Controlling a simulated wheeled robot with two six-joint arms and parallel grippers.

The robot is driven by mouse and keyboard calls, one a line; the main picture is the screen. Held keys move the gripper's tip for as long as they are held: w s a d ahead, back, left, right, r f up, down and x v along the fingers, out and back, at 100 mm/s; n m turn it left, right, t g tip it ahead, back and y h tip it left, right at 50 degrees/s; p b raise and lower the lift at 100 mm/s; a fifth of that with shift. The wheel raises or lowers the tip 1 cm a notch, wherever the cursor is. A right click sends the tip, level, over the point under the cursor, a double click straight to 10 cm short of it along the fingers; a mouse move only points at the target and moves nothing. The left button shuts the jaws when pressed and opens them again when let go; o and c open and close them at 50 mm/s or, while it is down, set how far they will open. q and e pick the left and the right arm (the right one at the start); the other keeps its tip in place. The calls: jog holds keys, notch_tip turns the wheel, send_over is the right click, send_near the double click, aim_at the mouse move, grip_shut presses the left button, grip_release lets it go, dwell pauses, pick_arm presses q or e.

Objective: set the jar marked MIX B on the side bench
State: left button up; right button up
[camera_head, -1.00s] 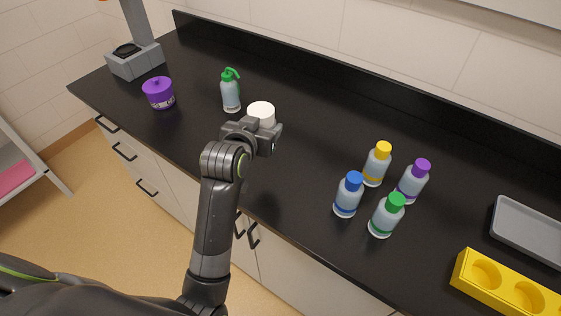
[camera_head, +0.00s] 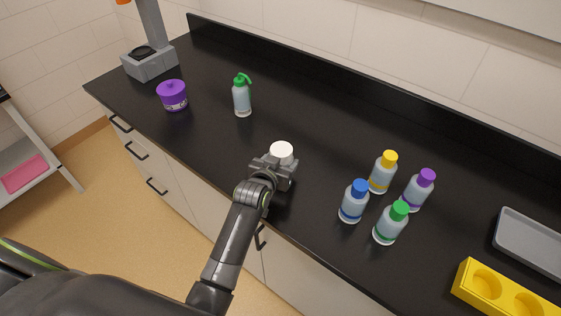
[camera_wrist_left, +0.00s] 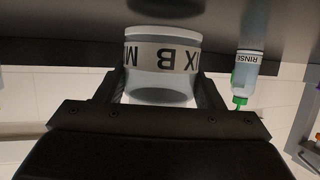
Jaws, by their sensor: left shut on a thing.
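The jar marked MIX B (camera_wrist_left: 162,62) is clear-walled with a white label band; in the head view only its white lid (camera_head: 282,149) shows above my gripper. My left gripper (camera_head: 278,168) is shut on the jar, and its fingers stand on both sides of it in the wrist view (camera_wrist_left: 160,105). The label reads upside down there. A gap between the jar and its dark reflection suggests it is held a little above the black bench top (camera_head: 330,130). A low grey shelf unit (camera_head: 45,160) stands at the left; I cannot tell whether it is the side bench. My right gripper is out of view.
A green-topped bottle marked RINSE (camera_wrist_left: 246,70) stands on the bench, also in the head view (camera_head: 242,98). A purple jar (camera_head: 172,96) is left of it. Several capped bottles (camera_head: 354,203) stand right of my gripper, near a yellow rack (camera_head: 490,290) and grey tray (camera_head: 530,240).

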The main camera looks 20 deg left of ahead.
pick_arm(q)
jog(key=shift+f, duration=0.3)
jog(key=shift+f, duration=0.1)
jog(key=o, duration=1)
jog(key=shift+c, duration=0.2)
